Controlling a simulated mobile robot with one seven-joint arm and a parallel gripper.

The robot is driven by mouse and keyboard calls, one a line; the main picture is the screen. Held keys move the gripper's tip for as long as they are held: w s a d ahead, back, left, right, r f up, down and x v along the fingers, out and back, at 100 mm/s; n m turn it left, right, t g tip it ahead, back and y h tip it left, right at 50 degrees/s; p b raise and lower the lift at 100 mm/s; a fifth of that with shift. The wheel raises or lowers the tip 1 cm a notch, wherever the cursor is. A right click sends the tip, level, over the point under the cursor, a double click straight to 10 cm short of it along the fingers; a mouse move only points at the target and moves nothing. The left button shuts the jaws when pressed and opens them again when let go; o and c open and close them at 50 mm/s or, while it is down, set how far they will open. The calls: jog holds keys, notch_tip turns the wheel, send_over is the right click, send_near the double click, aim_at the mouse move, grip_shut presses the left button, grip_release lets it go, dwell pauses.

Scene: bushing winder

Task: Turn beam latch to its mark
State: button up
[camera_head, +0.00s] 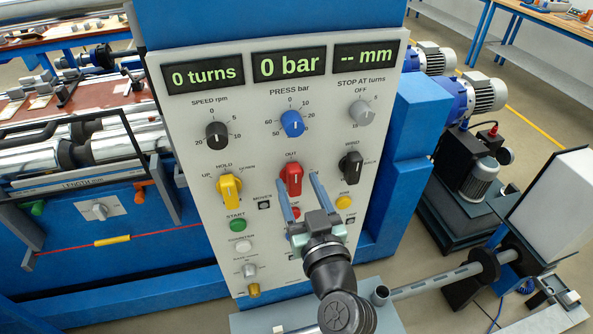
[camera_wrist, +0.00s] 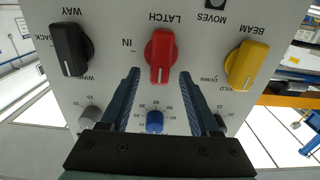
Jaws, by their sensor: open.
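The latch knob (camera_head: 291,178) is red, on the tilted grey control panel, with OUT printed above it. In the upside-down wrist view the same red knob (camera_wrist: 160,52) has LATCH and IN labels beside it. Its white line points toward the blue knob, the panel's upward side, where OUT is printed in the head view. My gripper (camera_head: 297,178) is open, its two blue fingers reaching up toward the red knob. In the wrist view the fingertips stand on either side of the knob's pointer end, with gaps and no visible contact. The fingers hide some panel lettering in the head view.
A yellow beam knob (camera_head: 229,190) and a black way knob (camera_head: 350,166) flank the red one. A blue press knob (camera_head: 292,124) sits above. Displays read 0 turns, 0 bar and -- mm. Below are a green start button (camera_head: 238,225) and smaller controls.

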aim_at(294, 180)
jog(key=shift+x, duration=1.1)
grip_shut()
